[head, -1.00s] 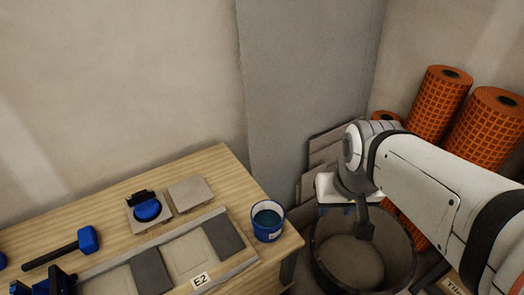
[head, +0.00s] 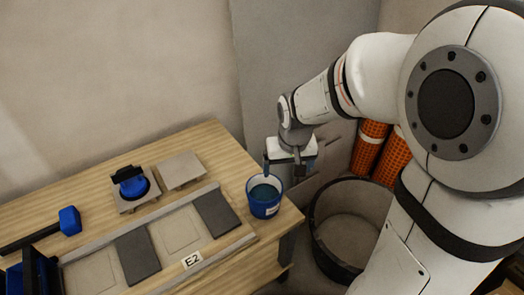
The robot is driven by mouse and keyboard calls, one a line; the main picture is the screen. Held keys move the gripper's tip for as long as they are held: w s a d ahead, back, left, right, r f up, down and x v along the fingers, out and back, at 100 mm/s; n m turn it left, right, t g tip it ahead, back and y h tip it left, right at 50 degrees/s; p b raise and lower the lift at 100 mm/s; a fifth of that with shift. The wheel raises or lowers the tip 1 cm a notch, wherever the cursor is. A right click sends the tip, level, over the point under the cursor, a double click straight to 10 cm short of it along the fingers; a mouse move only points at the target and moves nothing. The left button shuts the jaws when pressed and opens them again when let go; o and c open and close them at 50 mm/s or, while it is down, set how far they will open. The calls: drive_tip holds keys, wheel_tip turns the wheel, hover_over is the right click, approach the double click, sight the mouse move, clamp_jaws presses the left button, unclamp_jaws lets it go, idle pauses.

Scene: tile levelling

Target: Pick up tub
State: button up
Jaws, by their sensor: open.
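The blue tub (head: 264,200) stands upright near the right corner of the wooden table, with a dark teal surface showing inside and a pale label on its side. My gripper (head: 287,172) is open, just above and to the right of the tub's rim. One finger shows at the tub's far rim, and I cannot tell whether it is inside or behind it. The other finger shows right of the tub.
A tray marked E2 (head: 192,259) with grey and pale tiles lies left of the tub. A blue suction cup (head: 131,183) sits on a tile, beside a bare tile (head: 181,170). A blue mallet (head: 69,221) lies left. A large dark bucket (head: 325,258) stands on the floor, right.

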drive_tip(key=shift+o, duration=1)
drive_tip(key=w+a+f+b, duration=0.2)
drive_tip(key=w+a+f, duration=0.2)
drive_tip(key=f, duration=0.6)
drive_tip(key=shift+a+n+b, duration=0.3)
drive_tip(key=shift+a+b, duration=0.05)
drive_tip(key=shift+a, duration=0.3)
drive_tip(key=b, duration=0.1)
approach(264, 192)
drive_tip(key=s+f, duration=0.1)
drive_tip(key=f, duration=0.1)
drive_tip(key=s+f, duration=0.1)
drive_tip(key=f, duration=0.1)
drive_tip(key=shift+s+a, duration=0.1)
drive_tip(key=shift+s, duration=0.2)
drive_tip(key=c, duration=1)
